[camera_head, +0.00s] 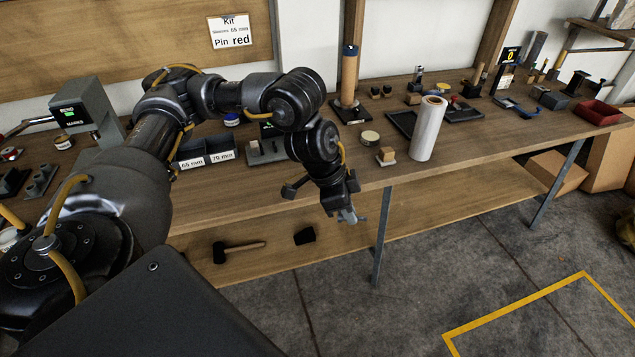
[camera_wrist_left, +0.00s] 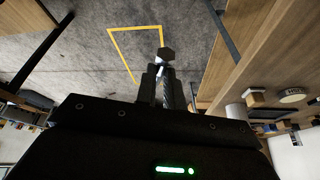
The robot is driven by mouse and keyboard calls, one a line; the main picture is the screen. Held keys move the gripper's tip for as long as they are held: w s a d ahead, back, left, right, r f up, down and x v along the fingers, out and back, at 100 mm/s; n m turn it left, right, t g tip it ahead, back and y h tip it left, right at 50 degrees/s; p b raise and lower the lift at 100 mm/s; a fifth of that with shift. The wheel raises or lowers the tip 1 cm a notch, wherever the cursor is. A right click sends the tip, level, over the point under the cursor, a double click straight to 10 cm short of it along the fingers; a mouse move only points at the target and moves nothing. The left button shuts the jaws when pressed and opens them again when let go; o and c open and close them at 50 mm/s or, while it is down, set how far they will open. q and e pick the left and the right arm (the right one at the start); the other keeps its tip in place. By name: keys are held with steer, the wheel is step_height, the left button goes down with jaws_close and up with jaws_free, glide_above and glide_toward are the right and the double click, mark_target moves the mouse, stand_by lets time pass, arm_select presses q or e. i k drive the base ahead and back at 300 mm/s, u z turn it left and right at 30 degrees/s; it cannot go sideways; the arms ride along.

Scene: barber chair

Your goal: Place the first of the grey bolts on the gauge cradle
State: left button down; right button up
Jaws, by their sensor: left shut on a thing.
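My left gripper (camera_head: 343,198) is in front of the workbench edge, above the floor and lower shelf, pointing down. It is shut on a grey bolt (camera_head: 348,215). In the left wrist view the bolt's dark hexagonal head (camera_wrist_left: 166,54) sticks out beyond the left gripper's fingers (camera_wrist_left: 161,88); the fingers hide part of the bolt. A small device with a yellow "0" on its black display (camera_head: 511,54) stands at the back right of the bench; I cannot tell for sure which part is the gauge cradle. My right gripper is not in view.
The workbench (camera_head: 300,190) holds a white roll (camera_head: 427,130), a brown upright cylinder (camera_head: 349,75), black trays, bins marked 65 mm and 70 mm (camera_head: 207,158) and a red bin (camera_head: 598,112). A mallet (camera_head: 235,250) lies on the lower shelf. Floor in front is clear.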

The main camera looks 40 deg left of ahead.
mark_target(271, 148)
steer(key=z, duration=0.05)
steer(key=k, duration=0.5)
steer(key=u, duration=1.6)
steer(key=i, duration=1.1)
steer(key=z, duration=1.55)
